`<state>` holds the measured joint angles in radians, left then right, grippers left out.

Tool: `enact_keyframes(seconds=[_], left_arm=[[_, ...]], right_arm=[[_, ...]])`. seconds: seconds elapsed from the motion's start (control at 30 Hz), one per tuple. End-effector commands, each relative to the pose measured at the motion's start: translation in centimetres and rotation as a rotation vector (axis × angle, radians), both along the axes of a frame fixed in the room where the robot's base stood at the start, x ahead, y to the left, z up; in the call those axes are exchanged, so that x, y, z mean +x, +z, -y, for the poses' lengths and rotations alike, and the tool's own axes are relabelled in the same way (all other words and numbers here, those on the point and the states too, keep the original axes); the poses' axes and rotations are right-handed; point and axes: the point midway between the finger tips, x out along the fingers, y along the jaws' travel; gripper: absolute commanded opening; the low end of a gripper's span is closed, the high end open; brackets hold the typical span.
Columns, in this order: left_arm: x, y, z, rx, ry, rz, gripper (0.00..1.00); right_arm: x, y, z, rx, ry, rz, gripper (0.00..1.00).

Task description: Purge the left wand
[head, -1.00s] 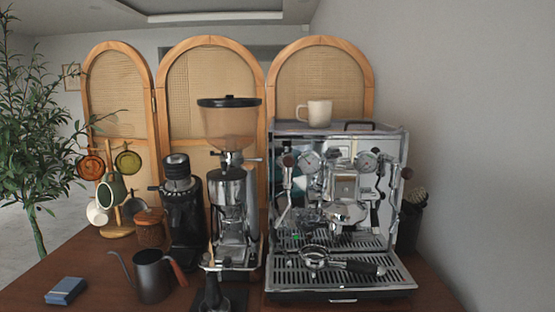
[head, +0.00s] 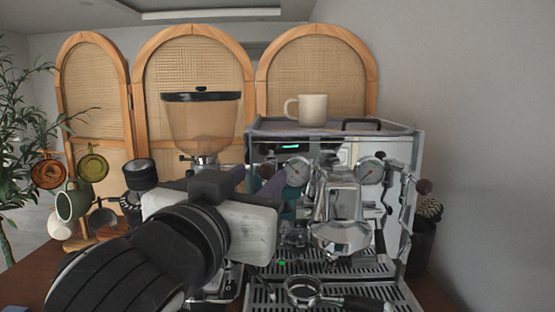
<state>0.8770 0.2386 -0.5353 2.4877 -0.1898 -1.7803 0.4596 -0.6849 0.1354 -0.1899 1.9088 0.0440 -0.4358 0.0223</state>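The chrome espresso machine (head: 340,205) stands at the centre right of the head view. My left gripper (head: 268,186) is at the left side of the machine's front, by the left gauge (head: 297,171). Its body covers the left steam knob and most or all of the left wand, so I cannot tell whether it touches either. The finger gap is turned away and I cannot tell open from shut. A right-hand knob (head: 424,187) shows at the machine's right. My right gripper is not in view.
A portafilter (head: 303,290) rests on the drip tray (head: 265,294). A cream mug (head: 312,109) stands on top of the machine. A grinder with a large hopper (head: 201,125) is behind my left arm. Mugs hang on a stand (head: 70,202) at left.

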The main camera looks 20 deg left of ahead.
Motion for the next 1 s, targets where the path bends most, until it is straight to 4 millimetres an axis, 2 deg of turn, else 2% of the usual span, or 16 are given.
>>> enact_keyframes(seconds=[0.03, 0.2, 0.4, 0.6, 0.77, 1.0], left_arm=[[0.5, 0.5, -0.1, 0.004, 0.002, -0.007, 0.4], [2.0, 0.5, -0.1, 0.007, 0.001, -0.01, 0.4], [6.2, 0.0, -0.1, 0.005, 0.001, -0.005, 0.4], [8.8, 0.0, -0.1, 0.004, -0.002, -0.003, 0.4], [9.6, -0.1, -0.1, 0.003, -0.004, -0.003, 0.4], [9.7, -0.1, -0.1, 0.003, -0.004, -0.002, 0.4]], right_arm=[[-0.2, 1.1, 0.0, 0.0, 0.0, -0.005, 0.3], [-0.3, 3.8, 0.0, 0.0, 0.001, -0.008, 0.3], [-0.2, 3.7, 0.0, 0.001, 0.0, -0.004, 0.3], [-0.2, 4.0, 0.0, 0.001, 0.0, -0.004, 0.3], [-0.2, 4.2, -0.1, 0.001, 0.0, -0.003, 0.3], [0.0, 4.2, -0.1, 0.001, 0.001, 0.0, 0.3]])
